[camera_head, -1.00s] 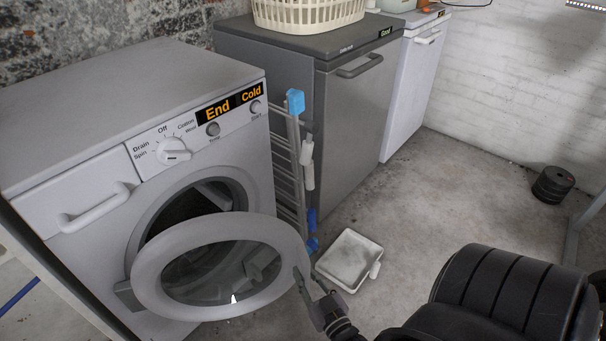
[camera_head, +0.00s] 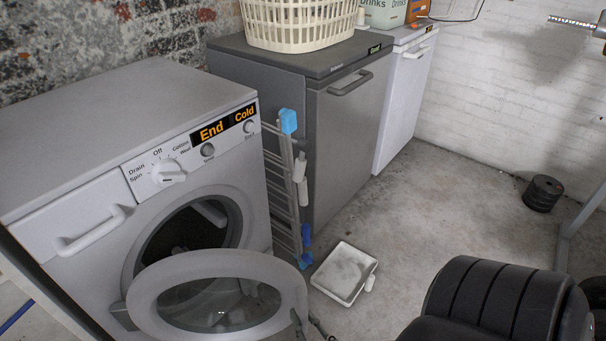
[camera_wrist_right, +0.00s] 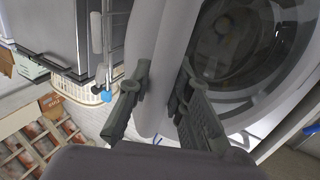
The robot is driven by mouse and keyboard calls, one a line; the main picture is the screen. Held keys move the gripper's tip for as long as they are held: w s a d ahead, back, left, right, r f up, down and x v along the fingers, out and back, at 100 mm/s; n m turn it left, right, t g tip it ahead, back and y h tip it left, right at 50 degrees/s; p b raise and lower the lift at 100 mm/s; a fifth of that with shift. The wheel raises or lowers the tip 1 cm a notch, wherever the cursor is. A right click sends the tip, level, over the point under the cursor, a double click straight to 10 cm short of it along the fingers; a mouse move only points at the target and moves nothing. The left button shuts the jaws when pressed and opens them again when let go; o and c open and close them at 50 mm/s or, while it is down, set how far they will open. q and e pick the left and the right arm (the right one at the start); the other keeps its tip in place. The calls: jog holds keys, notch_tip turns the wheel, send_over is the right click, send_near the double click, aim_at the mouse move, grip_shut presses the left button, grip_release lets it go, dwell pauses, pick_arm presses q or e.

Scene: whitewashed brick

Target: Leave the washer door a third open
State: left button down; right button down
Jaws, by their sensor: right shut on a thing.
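The grey washer (camera_head: 165,205) stands at the left. Its round door (camera_head: 145,290), a pale ring with a clear window, hangs open toward me, hinged at its left side, and the dark drum opening shows above and behind it. My right gripper (camera_head: 308,326) is at the door's right rim, mostly cut off by the bottom edge of the head view. In the right wrist view, my right gripper (camera_wrist_right: 160,92) is shut on the rim of the door (camera_wrist_right: 152,60), one finger on each side. My left gripper is not in view.
A drying rack (camera_head: 283,185) leans beside the washer, by a dark grey appliance (camera_head: 345,140) with a laundry basket (camera_head: 300,22) on top. A white tray (camera_head: 345,272) lies on the floor near the door. A large black ribbed object (camera_head: 495,305) fills the lower right.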

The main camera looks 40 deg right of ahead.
jog(key=c, duration=1.4)
grip_release()
jog(key=shift+c, duration=0.2)
jog(key=shift+s, duration=0.15)
jog(key=v, duration=1.1)
jog(key=shift+s, duration=0.4)
jog(key=shift+s+a, duration=0.1)
jog(key=shift+a, duration=0.05)
